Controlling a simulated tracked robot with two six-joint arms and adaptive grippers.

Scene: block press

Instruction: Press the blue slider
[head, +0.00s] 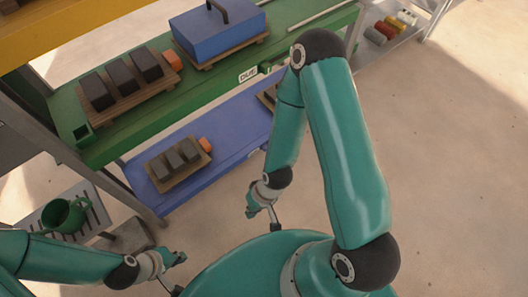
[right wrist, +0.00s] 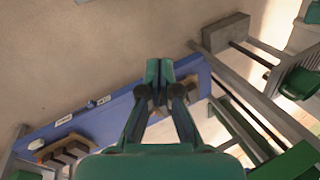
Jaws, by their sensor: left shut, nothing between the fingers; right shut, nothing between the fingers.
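A small blue knob (right wrist: 89,104) sits on the front edge of the blue shelf (right wrist: 130,108) in the right wrist view, between two white labels. It may be the blue slider; it is too small to be sure. In the head view the right arm hides part of this shelf, and I cannot make out the slider there. My right gripper (head: 251,210) is shut and empty, in front of the blue shelf. In the right wrist view its fingertips (right wrist: 159,70) are together, right of the knob. My left gripper (head: 177,257) is shut and empty, low at the left, apart from the shelf.
The green shelf (head: 215,97) above holds dark blocks on a wooden tray (head: 118,106) and a blue case (head: 220,32). Another block tray (head: 178,178) lies on the blue shelf. A green watering can (head: 63,215) stands on a rack at left. The floor at right is clear.

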